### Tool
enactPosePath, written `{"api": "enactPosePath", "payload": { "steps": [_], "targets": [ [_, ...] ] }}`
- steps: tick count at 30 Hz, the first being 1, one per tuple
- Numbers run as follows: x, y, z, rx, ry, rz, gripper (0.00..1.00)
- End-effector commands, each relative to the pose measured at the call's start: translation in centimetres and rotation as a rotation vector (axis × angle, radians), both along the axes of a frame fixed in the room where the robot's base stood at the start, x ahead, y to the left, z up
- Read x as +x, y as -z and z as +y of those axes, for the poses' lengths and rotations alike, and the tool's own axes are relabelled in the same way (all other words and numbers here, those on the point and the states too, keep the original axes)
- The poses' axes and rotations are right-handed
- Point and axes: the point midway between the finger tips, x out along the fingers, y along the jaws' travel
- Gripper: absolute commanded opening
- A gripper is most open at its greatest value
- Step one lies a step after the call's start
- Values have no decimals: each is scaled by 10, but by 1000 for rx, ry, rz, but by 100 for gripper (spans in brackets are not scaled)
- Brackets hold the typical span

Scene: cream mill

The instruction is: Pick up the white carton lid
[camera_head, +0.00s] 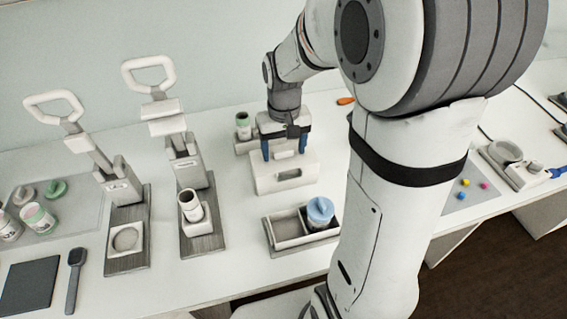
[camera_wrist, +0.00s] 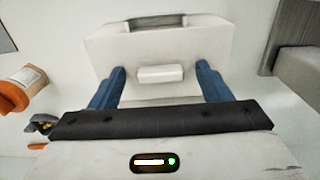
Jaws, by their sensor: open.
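The white carton lid (camera_wrist: 160,74) appears in the wrist view as a pale top with a small raised block grip at its middle. It sits on the white carton (camera_head: 285,182), which has a slot handle in its near wall. In the head view the lid is mostly hidden by my gripper (camera_head: 284,150). My gripper's two blue fingers are open and point down over the carton. In the wrist view the fingers stand left and right of the raised grip, with gaps on both sides. I cannot tell how far above the lid the fingertips are.
A divided tray (camera_head: 268,232) holding a blue-lidded jar (camera_head: 320,211) stands in front of the carton. Two lever presses stand to the left, the closer one (camera_head: 186,165) on a grey base. A jar (camera_head: 243,126) stands behind left. Clear table lies between press and carton.

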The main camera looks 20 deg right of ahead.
Motion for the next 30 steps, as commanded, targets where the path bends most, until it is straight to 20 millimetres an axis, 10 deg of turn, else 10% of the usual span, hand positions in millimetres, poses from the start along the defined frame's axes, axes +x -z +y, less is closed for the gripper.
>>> {"api": "enactPosePath", "payload": {
  "steps": [30],
  "targets": [
    [0, -1, 1, 0, -3, -1, 11]
  ]
}}
